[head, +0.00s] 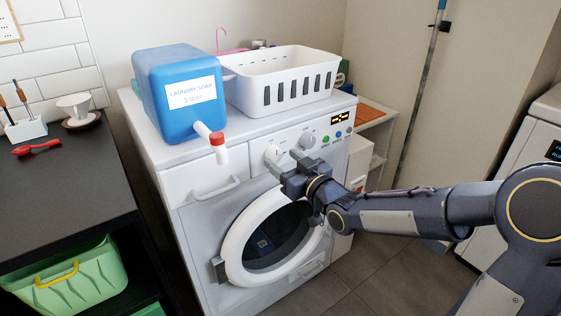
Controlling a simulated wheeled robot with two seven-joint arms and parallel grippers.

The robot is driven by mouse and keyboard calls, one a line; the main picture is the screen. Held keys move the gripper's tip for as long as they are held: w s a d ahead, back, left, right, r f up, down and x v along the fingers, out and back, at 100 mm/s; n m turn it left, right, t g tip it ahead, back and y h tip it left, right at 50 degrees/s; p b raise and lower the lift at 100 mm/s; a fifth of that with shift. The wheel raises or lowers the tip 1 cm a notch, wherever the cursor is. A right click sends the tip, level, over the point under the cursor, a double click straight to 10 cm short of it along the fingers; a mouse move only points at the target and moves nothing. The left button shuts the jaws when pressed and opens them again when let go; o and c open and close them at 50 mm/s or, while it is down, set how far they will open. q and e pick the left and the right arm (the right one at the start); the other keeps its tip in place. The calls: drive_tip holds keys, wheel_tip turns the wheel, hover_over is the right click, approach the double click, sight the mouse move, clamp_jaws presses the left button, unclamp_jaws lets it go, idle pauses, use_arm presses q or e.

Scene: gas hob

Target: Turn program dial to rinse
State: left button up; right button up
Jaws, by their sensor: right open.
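The white washing machine (190,187) has two round dials on its front panel. The left dial (273,153) is white with a small red mark near its top. The right dial (307,140) is grey. I cannot read any program labels around either dial, so I cannot tell which is the program dial. My right gripper (287,163) is open, just in front of the panel, below and between the dials. Its fingers are close to the left dial's lower edge; I cannot tell whether they touch it. My left gripper is out of view.
A blue laundry soap container (180,120) with a red-capped spout (217,139) overhangs the panel at left. A white basket (285,70) stands on top. Below are the drawer handle (216,189) and round door (236,240). A display (341,120) and small buttons sit at right.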

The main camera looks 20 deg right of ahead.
sight(274, 154)
drive_tip(key=shift+x, duration=1.15)
drive_tip(key=shift+c, duration=0.2)
drive_tip(key=c, duration=0.9)
drive_tip(key=shift+c, duration=0.2)
